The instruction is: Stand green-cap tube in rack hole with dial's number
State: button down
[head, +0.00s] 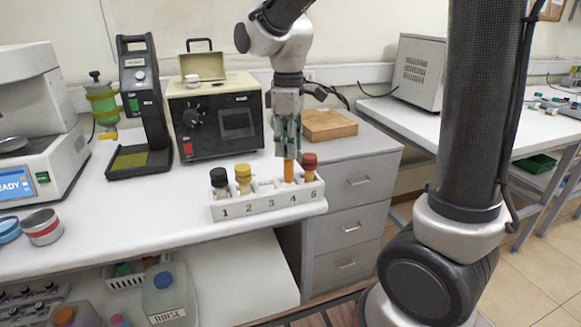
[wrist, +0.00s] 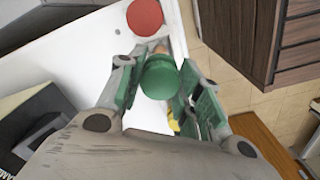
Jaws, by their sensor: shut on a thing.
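My gripper (head: 288,148) is shut on the green-cap tube, whose amber body (head: 289,172) hangs upright below the fingers. In the wrist view its green cap (wrist: 160,77) sits between the finger pads. The tube is over the white rack (head: 268,207) in line with number 4; I cannot tell whether its lower end is inside the hole. A black-cap tube (head: 219,179) stands at 1, a yellow-cap tube (head: 243,177) at 2 and a red-cap tube (head: 309,164) at 5. Position 3 looks empty. The dial (head: 196,117) is on the cream-and-black tester; its number is unreadable.
The red cap (wrist: 145,16) is close beside the held tube in the wrist view. A wooden block (head: 328,124) lies right behind the rack. A black stand (head: 140,110) and a scale-like machine (head: 35,130) are left. The bench's front edge is close to the rack.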

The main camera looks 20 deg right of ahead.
aim_at(288, 160)
jog(key=shift+f, duration=2.2)
jog(key=c, duration=1)
grip_release()
jog(key=shift+f, duration=0.15)
notch_tip(288, 160, up, 12)
jog(key=shift+r, duration=0.1)
jog(key=shift+s+d+r, duration=0.1)
jog(key=shift+d+r, duration=0.05)
jog(key=s+d+m+t, duration=0.1)
jog(key=s+d+m, duration=0.2)
jog(key=s, duration=0.3)
jog(key=s+d+f+m+t, duration=0.1)
jog(key=s+d+m+t, duration=0.1)
jog(key=s+d+m, duration=0.2)
jog(key=s+d+f+m+t, duration=0.1)
jog(key=s+d+m, duration=0.3)
jog(key=s+d, duration=0.3)
jog(key=shift+s+d+f, duration=0.1)
jog(key=shift+s+d, duration=0.05)
jog(key=shift+s, duration=0.3)
jog(key=shift+s+d+f, duration=0.1)
jog(key=shift+s, duration=0.35)
jog(key=shift+r, duration=0.1)
